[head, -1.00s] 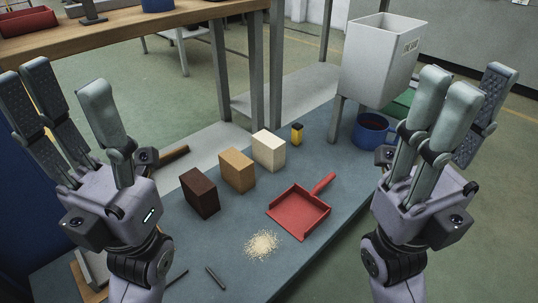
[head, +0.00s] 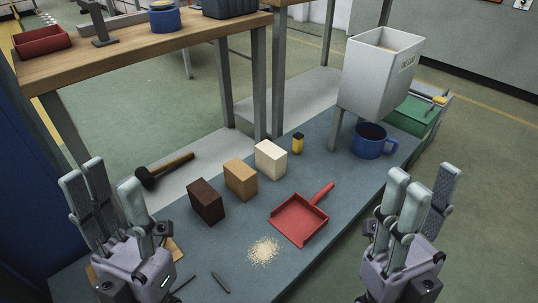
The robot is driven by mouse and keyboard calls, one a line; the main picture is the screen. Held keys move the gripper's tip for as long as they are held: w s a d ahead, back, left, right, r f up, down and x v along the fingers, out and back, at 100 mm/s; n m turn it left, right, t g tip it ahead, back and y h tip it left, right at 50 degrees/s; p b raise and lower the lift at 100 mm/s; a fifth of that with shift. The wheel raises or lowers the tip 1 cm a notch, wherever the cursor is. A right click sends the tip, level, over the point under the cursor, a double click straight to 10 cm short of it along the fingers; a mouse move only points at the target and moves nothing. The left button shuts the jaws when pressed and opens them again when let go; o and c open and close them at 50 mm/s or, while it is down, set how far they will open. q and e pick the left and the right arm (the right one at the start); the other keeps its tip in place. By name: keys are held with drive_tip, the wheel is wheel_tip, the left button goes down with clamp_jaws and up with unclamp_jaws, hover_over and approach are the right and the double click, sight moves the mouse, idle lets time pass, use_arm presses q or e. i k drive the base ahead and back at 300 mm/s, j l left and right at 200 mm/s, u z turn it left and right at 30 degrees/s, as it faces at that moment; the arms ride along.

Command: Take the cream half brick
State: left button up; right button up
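The cream half brick (head: 271,160) stands upright on the blue-grey bench top (head: 238,225), at the far end of a row of three. A tan half brick (head: 241,179) and a dark brown half brick (head: 206,201) stand nearer, apart from it. My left gripper (head: 108,203) is at the lower left, fingers up and spread, open and empty, well away from the cream brick. My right gripper (head: 420,198) is at the lower right, also fingers up, spread and empty, away from the bricks.
A red dustpan (head: 300,219) and a pile of pale crumbs (head: 264,251) lie in front of the bricks. A small yellow and black item (head: 298,143), a blue mug (head: 370,140) and a grey bin (head: 378,78) are beyond. A mallet (head: 165,169) lies left.

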sight(271, 159)
drive_tip(key=u, duration=0.35)
drive_tip(key=l+u, duration=0.15)
drive_tip(key=u, duration=0.2)
drive_tip(key=i+l+u, duration=0.1)
drive_tip(key=u, duration=0.25)
drive_tip(key=l+u, duration=0.4)
drive_tip(key=l, duration=0.2)
drive_tip(key=l+u, duration=0.4)
drive_tip(key=l, duration=0.15)
drive_tip(key=k+l, duration=0.1)
drive_tip(key=l, duration=0.4)
drive_tip(key=k+l+u, duration=0.1)
drive_tip(key=l, duration=0.4)
